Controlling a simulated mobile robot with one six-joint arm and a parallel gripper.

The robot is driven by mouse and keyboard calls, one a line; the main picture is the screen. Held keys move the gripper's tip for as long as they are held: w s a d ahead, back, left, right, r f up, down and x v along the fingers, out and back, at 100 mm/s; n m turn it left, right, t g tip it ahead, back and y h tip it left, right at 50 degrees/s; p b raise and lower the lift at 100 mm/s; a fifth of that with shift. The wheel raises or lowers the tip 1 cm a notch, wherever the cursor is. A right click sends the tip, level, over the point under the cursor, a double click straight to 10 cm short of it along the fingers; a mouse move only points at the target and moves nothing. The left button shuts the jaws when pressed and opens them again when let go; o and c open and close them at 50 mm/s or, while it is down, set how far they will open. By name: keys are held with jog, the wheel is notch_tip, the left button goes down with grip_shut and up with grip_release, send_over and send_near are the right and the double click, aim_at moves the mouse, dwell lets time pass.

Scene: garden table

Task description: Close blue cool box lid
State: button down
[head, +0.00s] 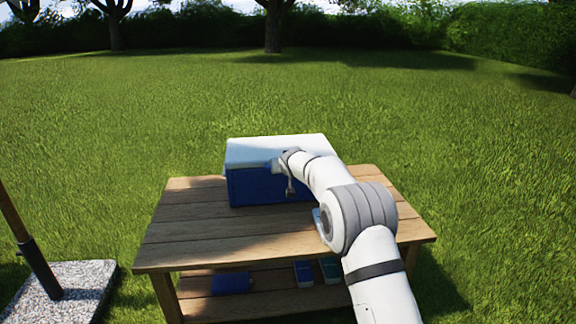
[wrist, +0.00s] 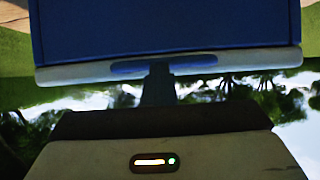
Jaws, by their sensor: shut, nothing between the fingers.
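The blue cool box (head: 248,188) stands on the wooden table, with its white lid (head: 265,148) on top. The lid lies flat and looks down on the box; I cannot tell whether a small gap is left. My gripper (head: 291,188) is at the box's front, just below the lid's edge, partly hidden by my arm. In the wrist view the blue wall (wrist: 160,25) fills the top and the pale lid rim (wrist: 240,62) runs across. My shut, empty fingers (wrist: 158,75) reach a blue recess in the rim; contact is unclear.
The slatted table (head: 200,235) has bare room to the left and in front of the box. Blue and teal items (head: 231,283) lie on the lower shelf. A pole in a stone base (head: 75,285) stands at the left. Lawn surrounds the table.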

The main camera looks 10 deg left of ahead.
jog(key=shift+s+a+f, duration=0.15)
jog(key=shift+f, duration=0.4)
jog(key=shift+s+a+f, duration=0.1)
jog(key=shift+s+f, duration=0.05)
jog(key=shift+f, duration=0.4)
notch_tip(320, 180, up, 6)
jog(key=f+p, duration=0.1)
jog(key=p, duration=0.2)
jog(key=s+d+f+b, duration=0.4)
jog(key=s+b, duration=0.4)
jog(key=b, duration=0.1)
jog(key=s+d+r+m+g+h+p, duration=0.2)
jog(key=s+d+r+h+p, duration=0.1)
jog(key=s+d+r+p, duration=0.75)
jog(key=s+d+r+m+g+h+p, duration=0.1)
jog(key=s+d+r+h+p, duration=0.1)
jog(key=s+d+r+p, duration=0.8)
jog(key=s+d+r+g+p, duration=0.2)
jog(key=s+d+r+p, duration=0.2)
jog(key=s, duration=0.4)
jog(key=s+d+r+g+p, duration=0.1)
jog(key=s+d+r+p, duration=0.3)
jog(key=s+r+p, duration=0.2)
jog(key=s+d+r+m+g+p, duration=0.1)
jog(key=s+d+r+p, duration=0.3)
jog(key=s+p, duration=0.5)
jog(key=shift+s+r+g+y+p, duration=0.3)
jog(key=shift+s+r+g, duration=0.15)
jog(key=shift+s+g, duration=0.5)
